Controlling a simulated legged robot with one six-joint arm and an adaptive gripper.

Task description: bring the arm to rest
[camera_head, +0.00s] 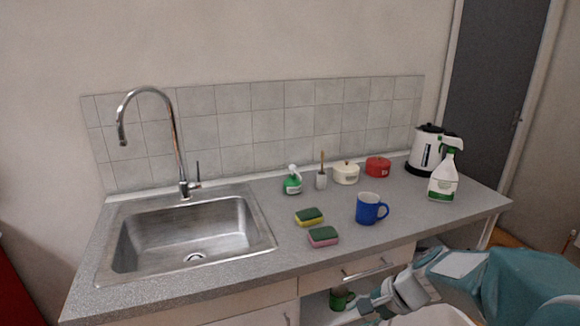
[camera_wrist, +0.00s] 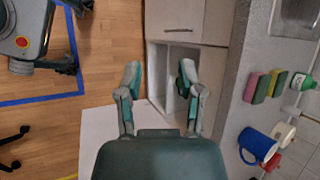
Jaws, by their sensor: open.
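My gripper (camera_wrist: 160,80) is open, with its two fingers spread apart and nothing between them in the wrist view. In the head view my teal and grey arm comes in from the lower right, and the gripper (camera_head: 368,303) hangs in front of the cabinet, below the counter's front edge. A green mug (camera_head: 341,300) stands in the open compartment under the counter, left of the gripper and apart from it as far as I can tell. In the wrist view the open white compartment (camera_wrist: 158,62) lies beyond the fingertips.
The counter (camera_head: 285,240) holds a blue mug (camera_head: 369,208), two sponges (camera_head: 322,236), a spray bottle (camera_head: 444,172), a kettle (camera_head: 424,150), pots and a soap dispenser. The sink (camera_head: 185,240) is at left. A drawer handle (camera_head: 370,269) juts out near the gripper. Wooden floor (camera_wrist: 105,60) is open.

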